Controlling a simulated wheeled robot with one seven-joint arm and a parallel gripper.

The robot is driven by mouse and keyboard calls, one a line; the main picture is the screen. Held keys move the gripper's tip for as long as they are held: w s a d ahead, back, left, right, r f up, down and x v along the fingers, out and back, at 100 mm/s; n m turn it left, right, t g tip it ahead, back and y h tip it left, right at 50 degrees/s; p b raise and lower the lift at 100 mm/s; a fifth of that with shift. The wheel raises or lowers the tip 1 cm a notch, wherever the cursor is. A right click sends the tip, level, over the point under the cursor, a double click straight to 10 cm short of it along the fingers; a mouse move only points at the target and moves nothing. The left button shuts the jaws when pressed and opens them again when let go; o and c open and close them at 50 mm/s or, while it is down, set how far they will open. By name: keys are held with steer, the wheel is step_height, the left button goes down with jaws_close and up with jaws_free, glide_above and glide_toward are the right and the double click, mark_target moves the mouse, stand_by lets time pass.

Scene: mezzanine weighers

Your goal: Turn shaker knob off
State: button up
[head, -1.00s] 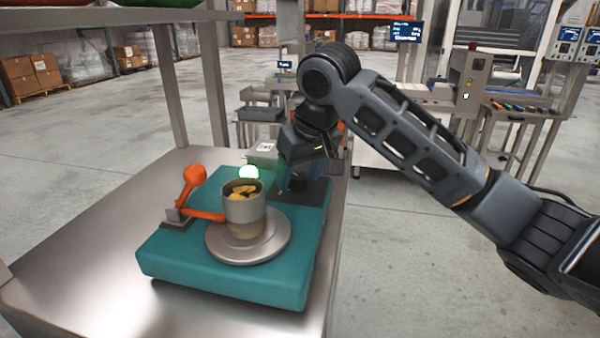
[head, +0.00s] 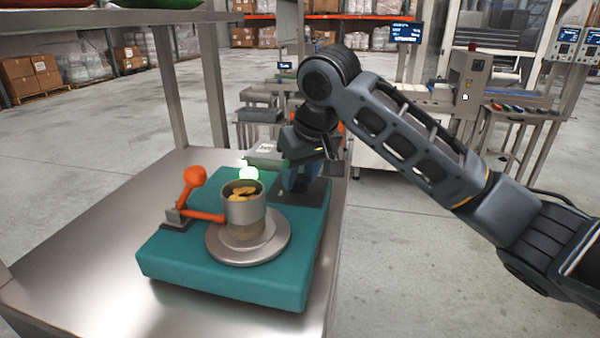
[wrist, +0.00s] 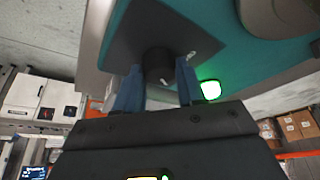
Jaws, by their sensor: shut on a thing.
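The teal shaker (head: 190,262) sits on the steel table. Its black round knob (wrist: 159,66) shows in the wrist view, on a dark panel, with a small white mark beside it. My gripper (wrist: 158,88) has its two blue fingers on either side of the knob, shut on it. In the head view my gripper (head: 300,180) is over the dark panel at the shaker's far right, and the knob is hidden there. A green lamp (head: 248,174) is lit on the shaker, and it also glows in the wrist view (wrist: 211,90).
A grey cup (head: 244,213) with yellowish pieces stands on the shaker's round plate (head: 275,248). An orange clamp arm (head: 190,190) stands left of the cup. A table post (head: 168,90) rises behind. The steel table's left part (head: 80,260) is clear.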

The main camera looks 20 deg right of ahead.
steer(key=shift+r+n+p, duration=0.1)
steer(key=shift+n+p, duration=0.2)
steer(key=n+y+p, duration=0.1)
steer(key=n+p, duration=0.1)
steer(key=shift+d+n, duration=0.1)
steer(key=shift+n, duration=0.3)
steer(key=n+g+y+p, duration=0.1)
steer(key=n+p, duration=0.1)
steer(key=n, duration=0.1)
steer(key=shift+w+n, duration=0.1)
steer(key=shift+n, duration=0.3)
steer(key=n+g+y+p, duration=0.1)
steer(key=n, duration=0.2)
steer(key=shift+d+p, duration=0.1)
steer(key=shift+p, duration=0.3)
steer(key=shift+w+n+g+y+p, duration=0.15)
steer(key=shift+n+g, duration=0.2)
steer(key=shift+n, duration=0.5)
steer(key=shift+n+g+y+p, duration=0.15)
steer(key=shift+n+g, duration=0.2)
steer(key=shift+n, duration=0.5)
steer(key=o, duration=1)
steer(key=shift+o, duration=0.2)
